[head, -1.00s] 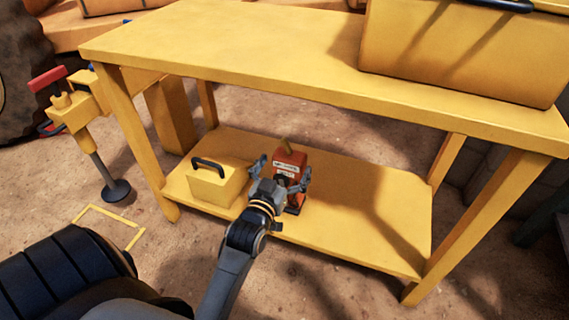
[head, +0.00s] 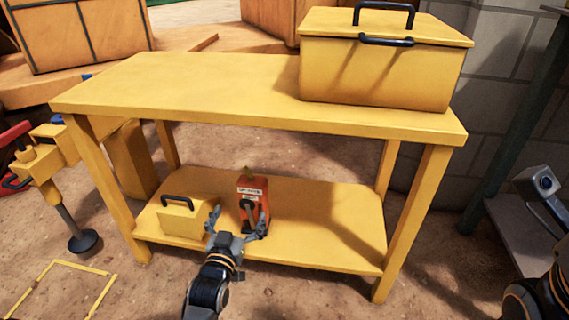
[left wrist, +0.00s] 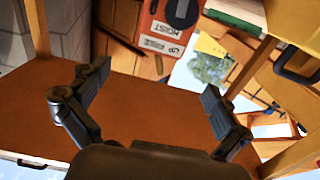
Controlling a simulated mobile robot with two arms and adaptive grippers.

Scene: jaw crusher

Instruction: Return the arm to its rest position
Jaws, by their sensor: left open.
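My left gripper (head: 237,226) is open and empty at the front of the table's lower shelf (head: 320,225). Its fingers are spread, and the right one overlaps the lower front of an orange-red device (head: 251,188) in the head view. The device stands upright on the shelf, with a white label and a dark part on its front. In the left wrist view the open fingers (left wrist: 155,85) point towards the device (left wrist: 176,17), with a clear gap between.
A small yellow box (head: 184,220) with a black handle stands left of the device, close to my left finger. A large yellow toolbox (head: 385,75) stands on the yellow table's top (head: 200,95). A yellow stand (head: 62,160) is at the left. The shelf's right part is free.

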